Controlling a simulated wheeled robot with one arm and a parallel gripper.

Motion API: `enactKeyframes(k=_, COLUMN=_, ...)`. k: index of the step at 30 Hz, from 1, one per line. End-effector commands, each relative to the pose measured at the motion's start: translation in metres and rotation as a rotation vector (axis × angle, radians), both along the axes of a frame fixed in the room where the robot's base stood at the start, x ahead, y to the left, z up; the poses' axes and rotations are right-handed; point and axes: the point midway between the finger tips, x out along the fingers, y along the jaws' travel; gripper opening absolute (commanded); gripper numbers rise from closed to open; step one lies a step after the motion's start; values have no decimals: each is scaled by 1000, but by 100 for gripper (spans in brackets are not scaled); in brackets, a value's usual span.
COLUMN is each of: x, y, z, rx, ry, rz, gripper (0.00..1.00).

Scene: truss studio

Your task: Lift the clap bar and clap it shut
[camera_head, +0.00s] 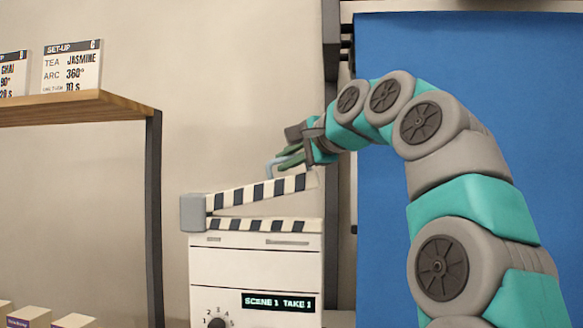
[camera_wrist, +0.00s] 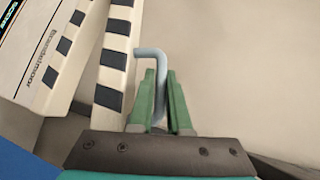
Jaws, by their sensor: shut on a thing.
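The clap bar (camera_head: 262,191) is a striped black and white stick, raised at a slant above the clapper board (camera_head: 255,270). It is hinged at a grey block (camera_head: 194,212) on the left, and its right end is higher. A striped lower stick (camera_head: 265,225) runs along the board's top. In the wrist view the clap bar (camera_wrist: 116,60) runs beside a bent grey-blue handle (camera_wrist: 152,62). My gripper (camera_head: 290,158) is at the bar's raised right end. Its green fingers (camera_wrist: 160,95) are shut on the handle, whose lower part lies between them.
The board's front has a dial (camera_head: 216,323) and a display reading SCENE 1 TAKE 1 (camera_head: 279,302). A wooden shelf (camera_head: 70,108) with cards (camera_head: 72,67) stands at left. Small boxes (camera_head: 30,317) sit at lower left. A blue backdrop (camera_head: 450,45) hangs behind my arm.

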Motion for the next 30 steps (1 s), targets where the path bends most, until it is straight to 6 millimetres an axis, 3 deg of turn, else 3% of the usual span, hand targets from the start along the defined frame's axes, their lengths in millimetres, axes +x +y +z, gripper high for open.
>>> enactKeyframes(k=10, x=-4, y=1, z=0, rx=-12, ry=2, rz=-1, gripper=0)
enactKeyframes(k=11, x=-4, y=1, z=0, rx=-12, ry=2, rz=-1, gripper=17)
enactKeyframes(k=14, x=-4, y=1, z=0, rx=-12, ry=3, rz=-1, gripper=28)
enactKeyframes(k=23, x=-4, y=0, z=1, rx=-11, ry=2, rz=-1, gripper=28)
enactKeyframes(k=30, x=-17, y=-12, z=6, rx=-10, ry=1, rz=-2, gripper=28)
